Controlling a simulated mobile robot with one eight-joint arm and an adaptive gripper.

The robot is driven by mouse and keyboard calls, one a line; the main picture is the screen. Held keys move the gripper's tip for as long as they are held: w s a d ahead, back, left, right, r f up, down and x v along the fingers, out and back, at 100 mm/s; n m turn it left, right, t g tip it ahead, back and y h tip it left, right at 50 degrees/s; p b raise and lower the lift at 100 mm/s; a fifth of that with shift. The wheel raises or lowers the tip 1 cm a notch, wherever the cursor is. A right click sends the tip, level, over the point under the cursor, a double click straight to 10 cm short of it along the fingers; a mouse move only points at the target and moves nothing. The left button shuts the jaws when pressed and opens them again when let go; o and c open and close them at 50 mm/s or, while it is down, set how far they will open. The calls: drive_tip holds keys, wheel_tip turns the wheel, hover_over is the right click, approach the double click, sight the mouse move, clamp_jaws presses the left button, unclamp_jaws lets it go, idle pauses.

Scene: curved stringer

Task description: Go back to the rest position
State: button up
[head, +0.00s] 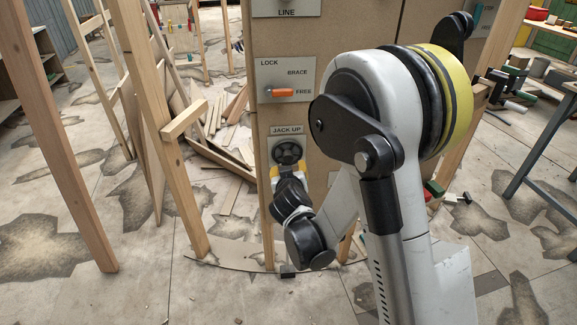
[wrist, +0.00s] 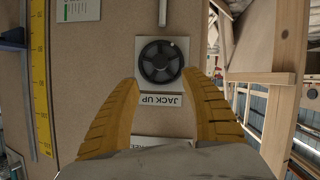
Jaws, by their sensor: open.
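My gripper (wrist: 160,80) is open and empty, its two yellow fingers spread apart. In the head view my gripper (head: 288,172) is in front of the brown panel (head: 330,180), just below a black handwheel (head: 287,151). In the wrist view the handwheel (wrist: 160,61) lies just beyond the fingertips, with the upside-down JACK UP label (wrist: 161,100) between the fingers. I see no contact with the wheel, but the exact gap cannot be told. My arm is bent in front of the panel and hides part of it.
A LOCK plate (head: 286,80) with an orange lever (head: 283,92) sits above the wheel. Wooden posts (head: 150,120) stand at left, with scattered planks (head: 225,150) behind. A workbench (head: 545,130) stands at right. A yellow measuring scale (wrist: 41,80) shows in the wrist view.

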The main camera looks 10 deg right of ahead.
idle(0.4)
drive_tip(key=s+d+r+g, duration=0.3)
drive_tip(key=s+d+r, duration=0.1)
drive_tip(key=s+r, duration=0.75)
drive_tip(key=s+a+f+g+y, duration=0.1)
drive_tip(key=s+g+y, duration=0.2)
drive_tip(key=s, duration=1.7)
drive_tip(key=shift+a+f, duration=0.15)
drive_tip(key=shift+a, duration=0.2)
drive_tip(key=shift+w, duration=0.1)
drive_tip(key=shift+c, duration=0.2)
